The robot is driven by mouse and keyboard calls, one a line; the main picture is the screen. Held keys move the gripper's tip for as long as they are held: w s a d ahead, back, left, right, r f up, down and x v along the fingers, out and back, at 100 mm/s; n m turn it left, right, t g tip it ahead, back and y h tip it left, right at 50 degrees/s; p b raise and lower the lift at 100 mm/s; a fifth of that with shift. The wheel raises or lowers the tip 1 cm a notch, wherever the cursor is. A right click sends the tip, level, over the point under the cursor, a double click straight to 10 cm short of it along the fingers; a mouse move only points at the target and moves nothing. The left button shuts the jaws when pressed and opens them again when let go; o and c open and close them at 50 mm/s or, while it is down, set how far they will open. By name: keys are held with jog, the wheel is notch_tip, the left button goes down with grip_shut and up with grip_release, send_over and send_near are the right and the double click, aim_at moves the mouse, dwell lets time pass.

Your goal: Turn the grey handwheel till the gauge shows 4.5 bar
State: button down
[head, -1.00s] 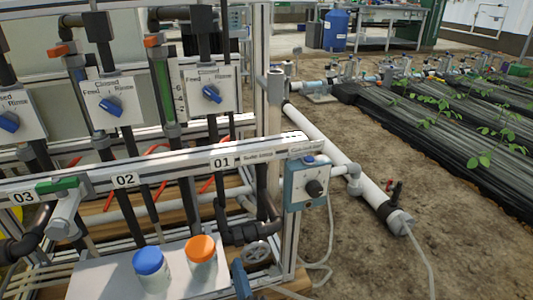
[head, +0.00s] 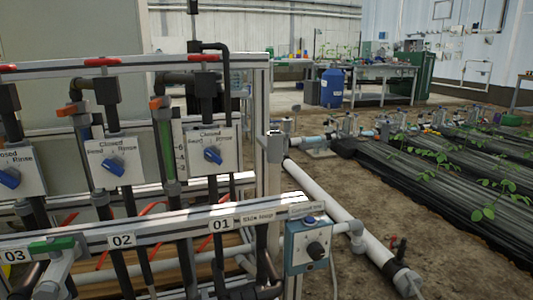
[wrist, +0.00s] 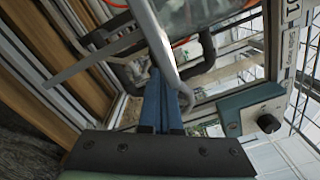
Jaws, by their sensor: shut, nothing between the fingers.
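My gripper (wrist: 163,102) shows in the wrist view as two blue fingers, close together with nothing between them. A grey curved rim with a spoke, which looks like the grey handwheel (wrist: 152,32), passes close to the fingertips. I cannot tell whether they touch it. The head view shows neither the handwheel nor my gripper now. No gauge face can be made out in either current view.
A blue-grey box with a black knob (head: 316,250) sits at the skid's right corner; the box also shows in the wrist view (wrist: 240,112). Valve panels with blue knobs (head: 212,155) stand on the left. A white pipe (head: 330,205) runs along the ground at right.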

jog(key=shift+w+d, duration=0.1)
jog(key=shift+d, duration=0.2)
jog(key=shift+r, duration=0.2)
jog(key=shift+w+d+r+p, duration=0.1)
jog(key=shift+d+r+p, duration=0.3)
jog(key=shift+r, duration=0.15)
jog(key=shift+w+d+r+p, duration=0.1)
jog(key=shift+d+r+p, duration=0.25)
jog(key=shift+r, duration=0.2)
jog(key=shift+d+r, duration=0.2)
jog(key=shift+d, duration=0.15)
dwell(0.4)
jog(key=shift+a+r+p+v, duration=0.15)
jog(key=shift+p+v, duration=0.05)
jog(key=shift+v, duration=0.75)
jog(key=shift+a+r+p+v, duration=0.15)
jog(key=shift+v, duration=0.85)
jog(key=shift+a+r+p+v, duration=0.15)
jog(key=shift+p+v, duration=0.05)
jog(key=shift+v, duration=0.75)
jog(key=shift+s, duration=0.1)
